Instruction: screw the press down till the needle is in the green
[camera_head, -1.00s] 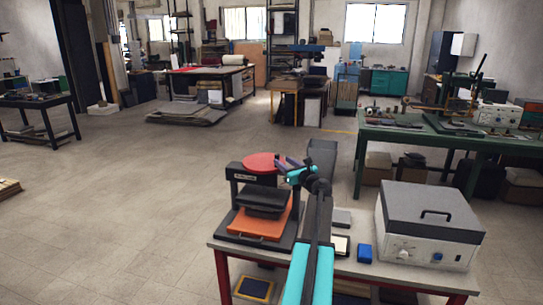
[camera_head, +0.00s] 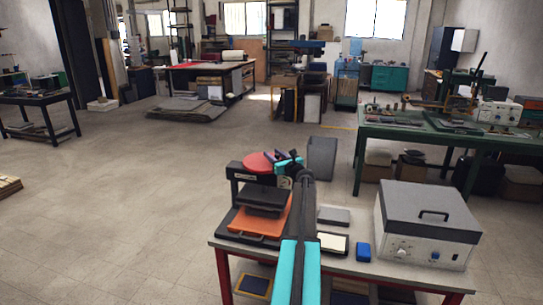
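The press (camera_head: 236,183) stands on the left of the near table, with a black frame and a red round wheel (camera_head: 259,163) on top. Under it are a dark platen (camera_head: 265,198) and an orange plate (camera_head: 258,222) on a black base. My gripper (camera_head: 285,162) is at the right side of the red wheel, its dark and teal fingers seen small and from behind. I cannot tell whether it touches the wheel or whether its fingers are open. My arm covers the press's right edge. No needle or green zone can be made out.
The near table (camera_head: 345,268) also holds a grey flat block (camera_head: 334,215), a framed white pad (camera_head: 331,244), a blue block (camera_head: 363,252) and a grey-lidded box with knobs (camera_head: 428,225). A grey bin (camera_head: 321,157) stands on the floor behind. A green bench (camera_head: 400,132) is at right.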

